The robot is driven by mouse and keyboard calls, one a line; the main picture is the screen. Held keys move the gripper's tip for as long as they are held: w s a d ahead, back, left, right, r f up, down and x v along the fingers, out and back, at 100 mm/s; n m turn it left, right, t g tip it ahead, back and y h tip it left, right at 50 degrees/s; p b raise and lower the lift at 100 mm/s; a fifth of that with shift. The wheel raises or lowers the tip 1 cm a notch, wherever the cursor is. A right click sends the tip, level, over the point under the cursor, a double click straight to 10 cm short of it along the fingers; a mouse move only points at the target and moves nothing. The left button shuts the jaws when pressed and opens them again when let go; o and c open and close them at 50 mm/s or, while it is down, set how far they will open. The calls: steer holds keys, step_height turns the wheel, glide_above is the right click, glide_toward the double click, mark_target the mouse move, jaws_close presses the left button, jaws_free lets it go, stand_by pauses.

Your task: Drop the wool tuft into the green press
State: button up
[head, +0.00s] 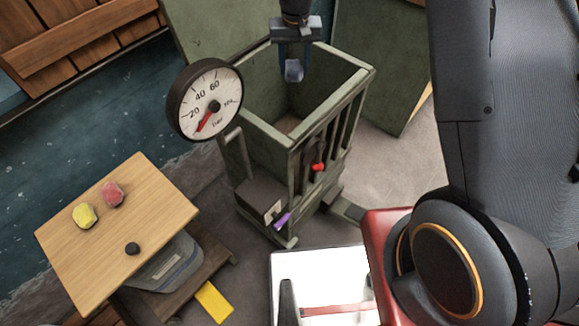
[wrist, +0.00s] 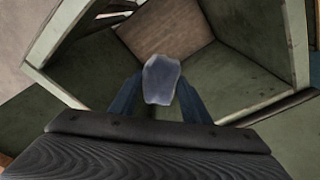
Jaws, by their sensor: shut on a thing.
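My gripper (head: 293,62) is shut on a blue-grey lump, the wool tuft (head: 293,70), which hangs just below the fingertips. In the wrist view the tuft (wrist: 161,80) sits between the two blue fingers. The green press (head: 366,72) is an open-topped box with slatted sides, in the upper middle of the head view. In the head view my gripper and the tuft appear over the press's opening, toward its back. In the wrist view the press's walls (wrist: 245,38) and brown floor (wrist: 170,32) show beyond the tuft.
A round dial gauge (head: 205,99) stands at the press's left. A red lever (head: 318,167) and a purple handle (head: 282,220) are on the press's front.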

steer(key=o, duration=1.1)
steer(key=shift+r, duration=0.15)
steer(key=r, duration=0.2)
steer(key=r+b, duration=0.1)
steer(key=r, duration=0.1)
steer(key=r+b, duration=0.1)
steer(key=r, duration=0.1)
steer(key=shift+s+r, duration=0.15)
steer(key=shift+s, duration=0.2)
steer(key=shift+s+r, duration=0.15)
steer(key=shift+r, duration=0.45)
